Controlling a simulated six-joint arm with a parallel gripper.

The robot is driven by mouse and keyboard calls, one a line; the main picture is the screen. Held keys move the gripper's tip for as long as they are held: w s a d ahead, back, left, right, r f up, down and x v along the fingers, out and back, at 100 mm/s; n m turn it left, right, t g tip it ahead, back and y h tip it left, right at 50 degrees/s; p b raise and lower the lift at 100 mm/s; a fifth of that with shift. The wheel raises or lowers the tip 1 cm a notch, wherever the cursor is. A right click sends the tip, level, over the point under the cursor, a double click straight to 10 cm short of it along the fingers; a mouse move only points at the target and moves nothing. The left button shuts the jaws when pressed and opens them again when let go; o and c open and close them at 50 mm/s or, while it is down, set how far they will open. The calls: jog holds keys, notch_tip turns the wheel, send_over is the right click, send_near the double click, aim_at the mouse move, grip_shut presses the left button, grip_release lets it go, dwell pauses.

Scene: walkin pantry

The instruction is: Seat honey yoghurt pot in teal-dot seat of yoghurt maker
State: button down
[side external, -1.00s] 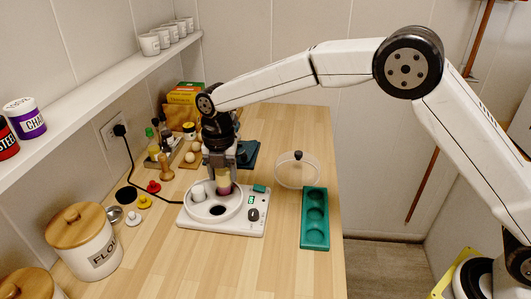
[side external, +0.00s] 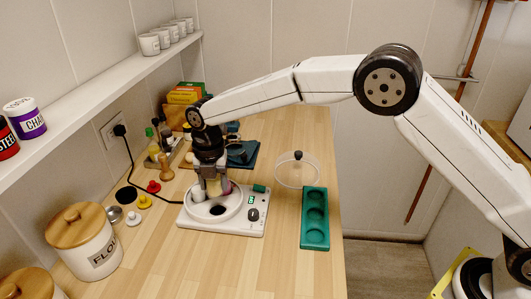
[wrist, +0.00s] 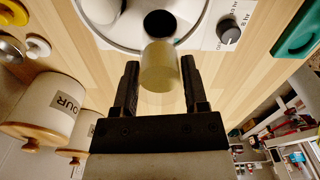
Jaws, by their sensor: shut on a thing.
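The honey yoghurt pot, a pale yellow cylinder (wrist: 160,68), is between the two fingers of my gripper (wrist: 159,64), which is shut on it. In the side external view my gripper (side external: 213,182) is low over the white yoghurt maker (side external: 240,222) and largely hides the pot. A dark, empty round seat (side external: 217,210) shows at the front of the maker. In the wrist view this dark opening (wrist: 160,23) lies just beyond the pot. A white pot (side external: 197,193) stands in the maker to the left. No teal dot can be made out.
A teal three-hollow tray (side external: 314,240) and a clear domed lid (side external: 297,170) are to the right of the maker. A flour canister (side external: 87,250) and small coloured lids (side external: 145,202) are to the left. A black cable runs from the wall to the maker.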

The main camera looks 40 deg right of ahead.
aim_at(216, 196)
jog(key=shift+f, duration=2.35)
jog(key=shift+f, duration=0.9)
dwell(1.5)
grip_release()
jog(key=shift+r, duration=0.15)
dwell(0.4)
jog(key=shift+r, duration=3.4)
jog(key=shift+d, duration=0.1)
